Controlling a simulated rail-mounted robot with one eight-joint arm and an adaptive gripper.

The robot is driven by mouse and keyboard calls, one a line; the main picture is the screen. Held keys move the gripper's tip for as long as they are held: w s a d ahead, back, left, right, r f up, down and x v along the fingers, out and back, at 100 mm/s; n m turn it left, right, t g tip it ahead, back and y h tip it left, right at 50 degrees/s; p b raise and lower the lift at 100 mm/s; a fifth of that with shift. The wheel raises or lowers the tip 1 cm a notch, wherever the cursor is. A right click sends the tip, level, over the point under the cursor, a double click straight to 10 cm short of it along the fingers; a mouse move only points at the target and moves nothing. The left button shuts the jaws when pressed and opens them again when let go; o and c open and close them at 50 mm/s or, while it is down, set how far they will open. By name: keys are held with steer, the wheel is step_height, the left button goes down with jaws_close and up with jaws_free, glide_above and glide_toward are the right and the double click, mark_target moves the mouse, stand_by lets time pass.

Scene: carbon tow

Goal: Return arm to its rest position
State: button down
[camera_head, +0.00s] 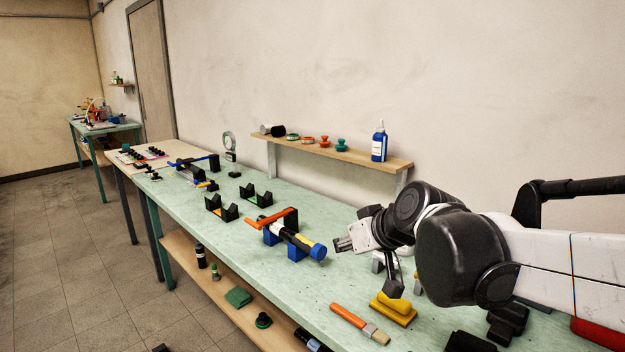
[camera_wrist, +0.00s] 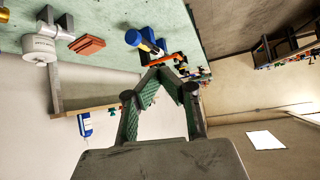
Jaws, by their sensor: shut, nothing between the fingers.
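My arm reaches in from the right above the green table (camera_head: 330,292). My gripper (camera_head: 343,244) is at its left end, pointing left along the table, clear of the surface. In the wrist view the two green-padded fingers of my gripper (camera_wrist: 168,68) meet at their tips with nothing between them. The blue end also shows beyond my fingertips in the wrist view (camera_wrist: 133,38).
A yellow block (camera_head: 393,306) and an orange-handled brush (camera_head: 350,320) lie below my arm. Black cradles (camera_head: 222,208) stand farther left. A wall shelf (camera_head: 345,153) behind holds a blue bottle (camera_head: 379,142) and small items. The air left of my gripper, above the tube, is clear.

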steer(key=s+d+f+m+g+h, duration=0.1)
steer(key=s+d+f, duration=0.3)
steer(key=s, duration=0.6)
steer(key=s+d+f+m+h, duration=0.4)
steer(key=s+d, duration=0.5)
steer(key=s, duration=0.2)
steer(key=shift+s+d+g, duration=0.2)
steer(key=shift+d+g, duration=0.1)
steer(key=shift+g, duration=0.1)
